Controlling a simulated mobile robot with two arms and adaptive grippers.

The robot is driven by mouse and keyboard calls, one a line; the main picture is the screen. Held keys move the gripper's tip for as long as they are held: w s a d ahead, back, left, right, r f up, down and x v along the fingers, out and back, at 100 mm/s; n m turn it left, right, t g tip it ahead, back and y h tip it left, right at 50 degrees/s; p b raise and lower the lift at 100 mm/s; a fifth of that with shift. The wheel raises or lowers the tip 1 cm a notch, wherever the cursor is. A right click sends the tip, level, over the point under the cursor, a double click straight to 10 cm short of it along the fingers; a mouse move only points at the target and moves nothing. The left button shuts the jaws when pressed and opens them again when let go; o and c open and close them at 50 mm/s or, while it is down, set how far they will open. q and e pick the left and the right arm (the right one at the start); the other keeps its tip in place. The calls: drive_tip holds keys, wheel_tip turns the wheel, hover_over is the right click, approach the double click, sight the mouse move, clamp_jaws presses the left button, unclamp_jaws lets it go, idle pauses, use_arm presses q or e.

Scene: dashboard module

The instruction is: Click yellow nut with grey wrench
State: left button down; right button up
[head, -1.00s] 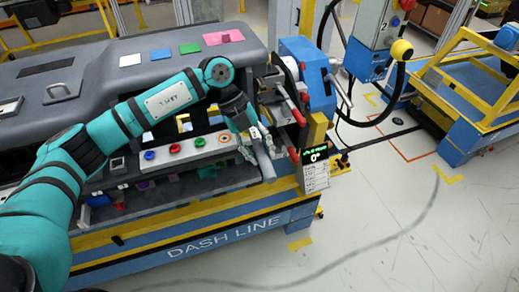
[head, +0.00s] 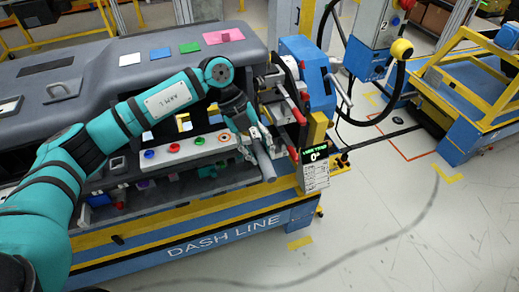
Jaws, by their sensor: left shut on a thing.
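My left gripper (head: 254,146) reaches in from the left, fingers pointing down at the right end of the dash module. It is shut on a grey rod-like tool, which looks like the grey wrench (head: 265,167). The tool hangs tilted, its lower end toward the front right, over the line's front edge. A pale strip (head: 188,152) left of the gripper carries blue, red and green round pieces and an orange-ringed one (head: 223,138). I cannot make out a clearly yellow nut. My right gripper is not in view.
A blue tool stand (head: 318,82) with red-tipped handles (head: 301,117) stands close right of the gripper. A small display (head: 315,160) reading 0° hangs below it. Coloured cards (head: 190,48) lie on the dash top. The floor at front right is clear.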

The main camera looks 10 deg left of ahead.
use_arm(q)
drive_tip(key=shift+f, duration=0.4)
idle(0.4)
drive_tip(key=shift+a+b, duration=0.15)
drive_tip(key=shift+b, duration=0.15)
drive_tip(key=shift+s+a+m+g, duration=0.3)
drive_tip(key=shift+a+m+g, duration=0.1)
drive_tip(key=shift+m, duration=0.2)
idle(1.2)
drive_tip(key=shift+s+a+f+m+g+y+b, duration=0.1)
drive_tip(key=shift+s+a+m+g+y+b, duration=0.1)
drive_tip(key=shift+a+m, duration=0.25)
drive_tip(key=shift+s+a+m+g+y+b, duration=0.1)
drive_tip(key=shift+a+m+y, duration=0.1)
drive_tip(key=shift+a+m, duration=0.2)
idle(1.7)
drive_tip(key=shift+w+d+n, duration=0.15)
drive_tip(key=shift+d+n, duration=0.3)
drive_tip(key=shift+r+p, duration=2.3)
drive_tip(key=shift+r, duration=0.8)
